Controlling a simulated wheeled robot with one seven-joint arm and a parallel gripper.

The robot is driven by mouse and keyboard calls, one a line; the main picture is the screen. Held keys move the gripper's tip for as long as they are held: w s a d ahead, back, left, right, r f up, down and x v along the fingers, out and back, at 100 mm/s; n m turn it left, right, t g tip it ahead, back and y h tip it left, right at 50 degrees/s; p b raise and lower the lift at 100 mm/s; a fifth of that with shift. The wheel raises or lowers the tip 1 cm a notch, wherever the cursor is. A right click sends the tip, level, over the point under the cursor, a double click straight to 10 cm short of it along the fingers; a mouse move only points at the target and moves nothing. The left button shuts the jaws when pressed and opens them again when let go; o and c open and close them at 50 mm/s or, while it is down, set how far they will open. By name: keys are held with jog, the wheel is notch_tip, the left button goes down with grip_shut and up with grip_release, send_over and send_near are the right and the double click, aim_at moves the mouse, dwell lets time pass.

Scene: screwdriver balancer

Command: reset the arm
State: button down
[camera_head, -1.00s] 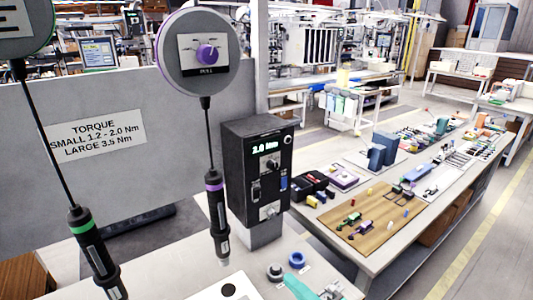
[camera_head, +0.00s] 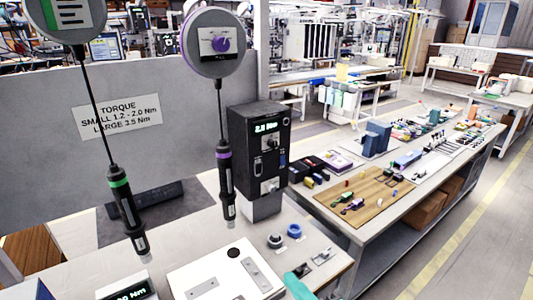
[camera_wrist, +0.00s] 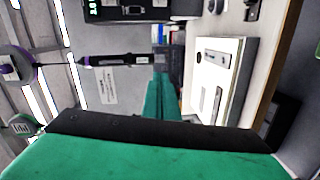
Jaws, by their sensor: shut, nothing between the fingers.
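My gripper (camera_wrist: 163,98) is teal; its fingers are together with nothing between them in the wrist view. A teal part of it (camera_head: 297,287) shows at the bottom edge of the head view, above the table front. The green-ringed screwdriver (camera_head: 126,205) hangs on the left from its round balancer (camera_head: 70,20). The purple-ringed screwdriver (camera_head: 226,185) hangs from a second balancer (camera_head: 217,42), in front of the torque meter (camera_head: 258,145). In the wrist view the purple-ringed screwdriver (camera_wrist: 115,60) lies sideways in the picture, apart from the fingers. Most of my arm is out of view.
A white board with metal plates (camera_head: 212,278) lies on the near table, with blue and dark rings (camera_head: 293,231) beside it. A grey panel (camera_head: 60,150) stands behind. A long bench (camera_head: 410,205) with small parts and a wooden board (camera_head: 372,192) runs right; the aisle beyond is clear.

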jog(key=s+a+f+m+h, duration=0.2)
jog(key=s+f+m+h, duration=0.25)
jog(key=f+m, duration=0.4)
jog(key=s+a+f+m+h, duration=0.1)
jog(key=s+f+m+h, duration=0.2)
jog(key=s+f+m, duration=0.45)
jog(key=s+a+m, duration=0.1)
jog(key=s+m, duration=0.2)
jog(key=s, duration=0.7)
jog(key=s+a+f+m+t+h, duration=0.1)
jog(key=s+a+m, duration=0.1)
jog(key=s, duration=0.7)
jog(key=shift+s+a+f+m, duration=0.2)
jog(key=shift+s+a+m, duration=0.15)
jog(key=shift+m, duration=0.35)
